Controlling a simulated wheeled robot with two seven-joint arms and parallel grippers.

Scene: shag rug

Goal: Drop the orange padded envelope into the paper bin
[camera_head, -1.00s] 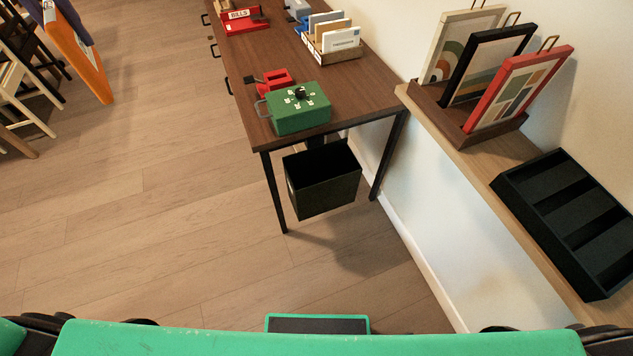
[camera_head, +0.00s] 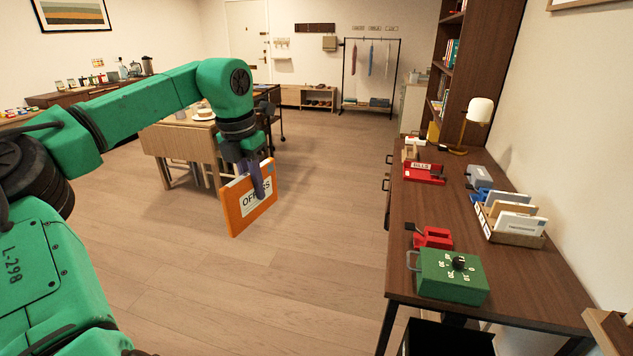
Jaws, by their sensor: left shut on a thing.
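The orange padded envelope (camera_head: 236,213) hangs in the air left of the desk, with a white label whose lettering is partly covered. My left gripper (camera_head: 257,183) is shut on its upper edge, with a finger lying across the label. The paper bin (camera_head: 447,341), black and open at the top, stands on the floor under the near end of the desk. It is cut off by the bottom edge of the picture. The envelope is well to the left of the bin and higher. My right gripper is not in view.
The brown desk (camera_head: 420,210) holds a green cash box (camera_head: 452,276), a red hole punch (camera_head: 433,238), a red bills tray (camera_head: 424,174), a letter sorter (camera_head: 513,222) and a lamp (camera_head: 479,111). A folding table (camera_head: 180,143) stands behind my left arm. The floor between is clear.

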